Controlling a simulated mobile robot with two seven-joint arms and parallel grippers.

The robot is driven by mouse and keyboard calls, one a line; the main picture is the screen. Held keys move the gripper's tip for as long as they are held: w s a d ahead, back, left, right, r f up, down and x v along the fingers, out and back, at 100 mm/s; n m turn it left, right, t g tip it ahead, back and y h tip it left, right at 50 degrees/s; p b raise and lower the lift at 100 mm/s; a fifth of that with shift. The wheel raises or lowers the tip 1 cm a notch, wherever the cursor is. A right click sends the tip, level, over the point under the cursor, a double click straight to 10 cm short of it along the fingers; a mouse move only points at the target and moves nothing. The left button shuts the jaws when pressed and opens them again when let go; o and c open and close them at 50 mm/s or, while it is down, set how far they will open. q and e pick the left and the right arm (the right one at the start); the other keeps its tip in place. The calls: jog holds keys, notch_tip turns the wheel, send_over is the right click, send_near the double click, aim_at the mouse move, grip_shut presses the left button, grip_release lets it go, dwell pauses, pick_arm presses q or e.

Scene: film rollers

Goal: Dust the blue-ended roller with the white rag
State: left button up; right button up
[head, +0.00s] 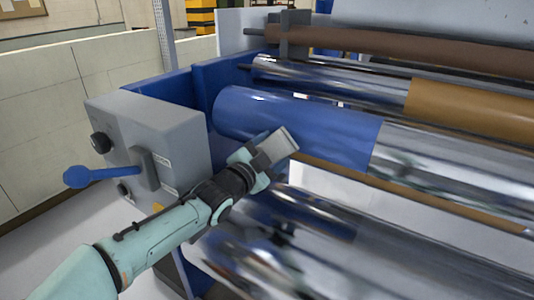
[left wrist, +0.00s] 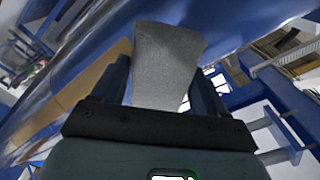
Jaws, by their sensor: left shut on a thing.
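The blue-ended roller (head: 300,128) lies across the middle of the machine in the head view, with a blue left end and a shiny metal rest. Its blue surface also shows in the left wrist view (left wrist: 95,45). My left gripper (head: 270,158) is in front of the blue end. It is shut on the white rag (head: 280,145), which looks like a light grey, flat-sided piece between the fingers in the left wrist view (left wrist: 167,65). The rag overlaps the lower part of the blue end in the head view; I cannot tell whether it touches. My right gripper is out of view.
A grey control box (head: 150,140) with a blue-knobbed lever (head: 80,177) stands left of the rollers. Other metal rollers (head: 330,240) lie below, and a brown roller (head: 400,48) and a tan-covered one (head: 470,107) lie above. A pale wall (head: 80,100) is at the left.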

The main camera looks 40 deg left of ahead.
aim_at(286, 157)
pick_arm(q)
jog(key=shift+w+a, duration=0.1)
jog(key=shift+w, duration=0.9)
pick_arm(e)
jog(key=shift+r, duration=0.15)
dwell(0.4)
pick_arm(q)
jog(key=shift+d+b, duration=0.2)
jog(key=shift+b, duration=0.3)
jog(key=shift+w+d+b, duration=0.1)
jog(key=shift+d+b, duration=0.7)
jog(key=shift+b, duration=0.65)
jog(key=shift+d+b, duration=0.5)
jog(key=shift+b, duration=0.6)
jog(key=shift+d+b, duration=0.45)
jog(key=shift+b, duration=0.3)
jog(key=shift+w, duration=0.15)
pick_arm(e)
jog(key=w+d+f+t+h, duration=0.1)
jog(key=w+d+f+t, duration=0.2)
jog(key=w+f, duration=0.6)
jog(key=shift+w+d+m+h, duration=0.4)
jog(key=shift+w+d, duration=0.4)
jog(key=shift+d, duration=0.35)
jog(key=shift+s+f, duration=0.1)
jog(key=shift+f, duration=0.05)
